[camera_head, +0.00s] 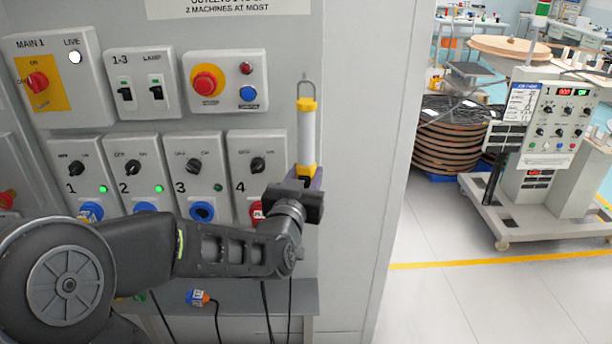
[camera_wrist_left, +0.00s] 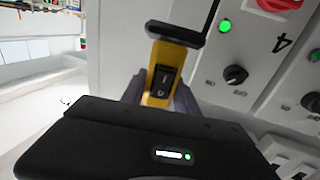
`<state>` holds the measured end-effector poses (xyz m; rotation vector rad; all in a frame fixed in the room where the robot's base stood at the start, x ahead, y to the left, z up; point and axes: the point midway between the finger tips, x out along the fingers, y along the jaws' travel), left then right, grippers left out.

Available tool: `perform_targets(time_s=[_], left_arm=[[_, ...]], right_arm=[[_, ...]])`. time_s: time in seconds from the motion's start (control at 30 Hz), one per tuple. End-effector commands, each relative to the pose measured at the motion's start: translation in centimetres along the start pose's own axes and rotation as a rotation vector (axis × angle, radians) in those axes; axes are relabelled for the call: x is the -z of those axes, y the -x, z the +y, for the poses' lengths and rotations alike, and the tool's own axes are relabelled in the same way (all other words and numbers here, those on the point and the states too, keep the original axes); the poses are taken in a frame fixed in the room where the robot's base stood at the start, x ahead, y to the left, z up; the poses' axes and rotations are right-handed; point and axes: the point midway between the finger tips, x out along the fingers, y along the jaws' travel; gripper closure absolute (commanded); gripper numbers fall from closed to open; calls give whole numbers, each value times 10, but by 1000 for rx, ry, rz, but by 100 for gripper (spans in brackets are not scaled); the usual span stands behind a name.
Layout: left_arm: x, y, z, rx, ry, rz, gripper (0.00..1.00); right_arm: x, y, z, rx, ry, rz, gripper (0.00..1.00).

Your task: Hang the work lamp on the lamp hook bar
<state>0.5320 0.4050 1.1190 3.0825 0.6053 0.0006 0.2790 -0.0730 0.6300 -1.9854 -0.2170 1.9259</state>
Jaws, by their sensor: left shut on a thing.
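The work lamp (camera_head: 308,130) has a pale tube, yellow ends and a wire hook on top. It stands upright in front of the grey cabinet face, right of panel 4. My left gripper (camera_head: 303,184) is shut on the lamp's lower end. In the left wrist view, the yellow lamp handle (camera_wrist_left: 161,82) with a black switch sits between the fingers of my left gripper (camera_wrist_left: 160,98). The wire hook on top looks free. I cannot make out a lamp hook bar in either view. My right gripper is not in view.
The cabinet carries switch panels, including panel 4 (camera_head: 257,165) beside the lamp and a red emergency button (camera_head: 206,82). Open floor (camera_head: 440,305) and a wheeled machine (camera_head: 555,150) are at right.

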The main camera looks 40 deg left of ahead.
Motion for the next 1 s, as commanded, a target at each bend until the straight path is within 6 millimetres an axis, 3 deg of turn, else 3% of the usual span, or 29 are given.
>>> perform_targets(time_s=[1.0], left_arm=[[-4, -58, -16, 1, 0, 3, 100]], right_arm=[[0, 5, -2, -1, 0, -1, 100]])
